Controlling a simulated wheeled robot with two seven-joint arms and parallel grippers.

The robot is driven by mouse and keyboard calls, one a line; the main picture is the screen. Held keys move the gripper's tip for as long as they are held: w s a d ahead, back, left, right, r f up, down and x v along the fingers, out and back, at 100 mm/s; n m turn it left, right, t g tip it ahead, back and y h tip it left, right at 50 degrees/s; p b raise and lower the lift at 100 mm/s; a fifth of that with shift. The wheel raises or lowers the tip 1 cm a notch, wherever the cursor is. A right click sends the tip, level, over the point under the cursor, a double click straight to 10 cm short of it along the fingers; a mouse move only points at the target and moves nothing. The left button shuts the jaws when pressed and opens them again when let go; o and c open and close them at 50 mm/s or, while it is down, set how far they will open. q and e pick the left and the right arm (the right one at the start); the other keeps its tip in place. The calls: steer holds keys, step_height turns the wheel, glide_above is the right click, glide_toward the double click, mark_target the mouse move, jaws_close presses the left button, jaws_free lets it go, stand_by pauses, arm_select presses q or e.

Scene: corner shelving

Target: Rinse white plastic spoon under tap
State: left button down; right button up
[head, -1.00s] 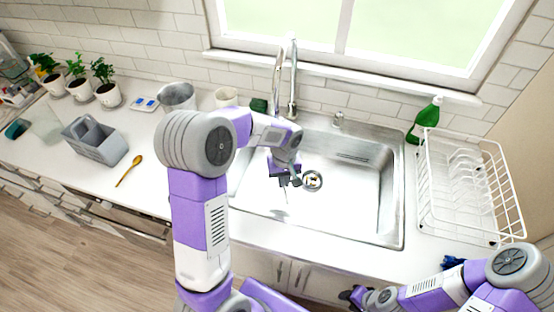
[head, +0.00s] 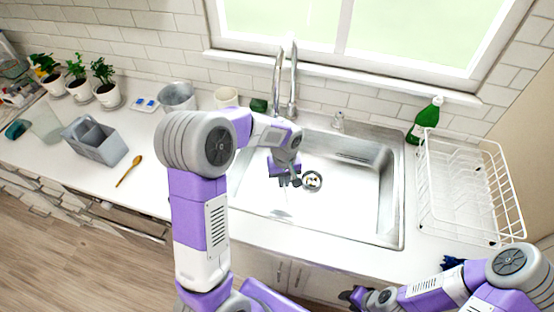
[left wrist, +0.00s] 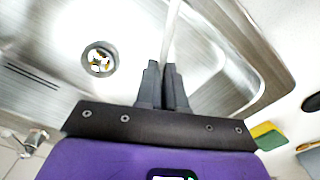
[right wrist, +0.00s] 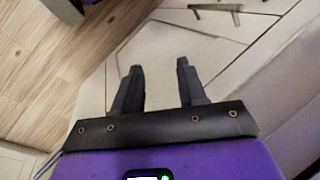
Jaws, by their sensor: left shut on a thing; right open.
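My left gripper (head: 287,180) is low inside the steel sink (head: 345,213), left of the drain (head: 312,181) and on the near side of the tap (head: 292,85). In the left wrist view its fingers (left wrist: 163,85) are nearly together on a pale, narrow strip, which looks like the handle of the white plastic spoon (left wrist: 171,35). The spoon's bowl cannot be made out. No clear water stream shows. My right gripper (right wrist: 160,85) is open and empty, low in front of the cabinet.
A white dish rack (head: 468,195) and a green bottle (head: 425,118) stand right of the sink. A wooden spoon (head: 130,171), a grey caddy (head: 97,142), potted plants (head: 105,85) and a metal bucket (head: 177,97) are on the left counter. Sink walls surround my left gripper.

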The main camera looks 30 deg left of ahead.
mark_target(285, 187)
arm_select(q)
steer(key=shift+s+d+r+p, duration=0.45)
steer(key=shift+s+d+r, duration=0.25)
steer(key=shift+s+r, duration=0.35)
steer(key=shift+s+d+r+p, duration=0.4)
steer(key=shift+s+d+r, duration=0.25)
steer(key=shift+s+r, duration=0.3)
